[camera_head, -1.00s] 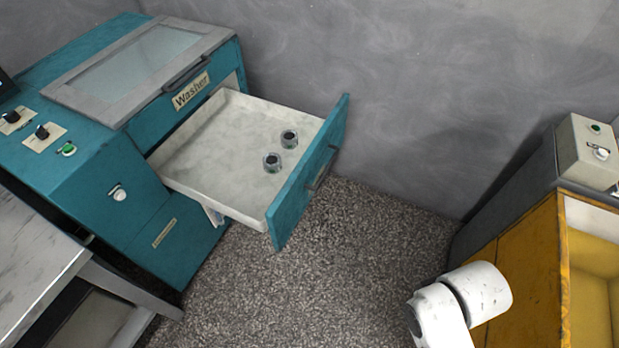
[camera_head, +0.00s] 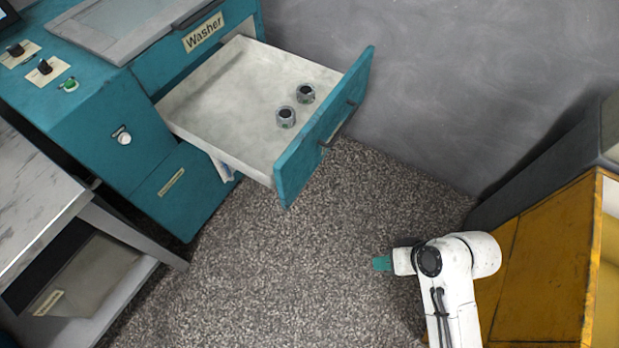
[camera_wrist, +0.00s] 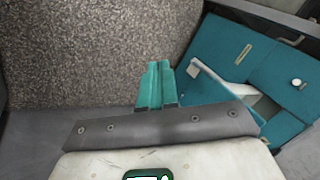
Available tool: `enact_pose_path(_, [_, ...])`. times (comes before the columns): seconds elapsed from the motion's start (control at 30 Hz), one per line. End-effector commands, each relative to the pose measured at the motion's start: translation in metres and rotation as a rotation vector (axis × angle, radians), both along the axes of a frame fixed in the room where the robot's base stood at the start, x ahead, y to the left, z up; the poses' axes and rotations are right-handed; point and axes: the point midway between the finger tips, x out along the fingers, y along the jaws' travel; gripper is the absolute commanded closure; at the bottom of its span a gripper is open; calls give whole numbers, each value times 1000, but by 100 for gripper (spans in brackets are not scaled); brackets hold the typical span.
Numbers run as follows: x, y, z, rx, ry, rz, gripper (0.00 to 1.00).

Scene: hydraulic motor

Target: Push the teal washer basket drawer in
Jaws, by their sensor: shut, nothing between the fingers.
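The washer's teal-fronted basket drawer (camera_head: 240,110) is pulled well out of the teal washer (camera_head: 130,120). Its inside is pale, and two small dark-topped metal parts (camera_head: 296,104) stand in it near the front panel (camera_head: 325,128). My gripper (camera_head: 381,263) has teal fingers and is in front of the drawer, below and right of the panel in the head view, apart from it. In the wrist view the fingers (camera_wrist: 158,82) are together with nothing between them. The washer's front (camera_wrist: 225,60) shows at the right there.
A yellow cabinet (camera_head: 548,262) stands at the right, close to my arm. A grey-white table (camera_head: 35,190) with a lower shelf is at the left. Speckled floor (camera_head: 290,260) lies free between them. A grey wall (camera_head: 460,80) is behind.

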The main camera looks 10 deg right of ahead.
Motion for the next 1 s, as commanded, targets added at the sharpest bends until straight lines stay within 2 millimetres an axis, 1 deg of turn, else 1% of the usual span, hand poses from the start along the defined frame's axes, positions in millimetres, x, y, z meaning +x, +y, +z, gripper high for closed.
enact_pose_path(0.03, [17, 8, -27, 94, -35, -35, 100])
enact_pose_path(0.13, [50, 26, -45, 298, -107, -104, 100])
enact_pose_path(0.2, [73, 35, -51, 442, -157, -157, 100])
enact_pose_path(0.27, [93, 38, -54, 563, -201, -207, 100])
enact_pose_path(0.3, [105, 38, -54, 639, -230, -239, 100])
enact_pose_path(0.4, [131, 33, -49, 813, -291, -316, 100])
enact_pose_path(0.53, [152, 22, -40, 971, -345, -385, 100])
enact_pose_path(0.7, [163, 15, -31, 1060, -374, -422, 100])
enact_pose_path(0.77, [166, 17, -29, 1067, -376, -424, 100])
enact_pose_path(0.87, [172, 25, -29, 1066, -374, -422, 100])
enact_pose_path(1.0, [189, 42, -29, 1066, -374, -420, 100])
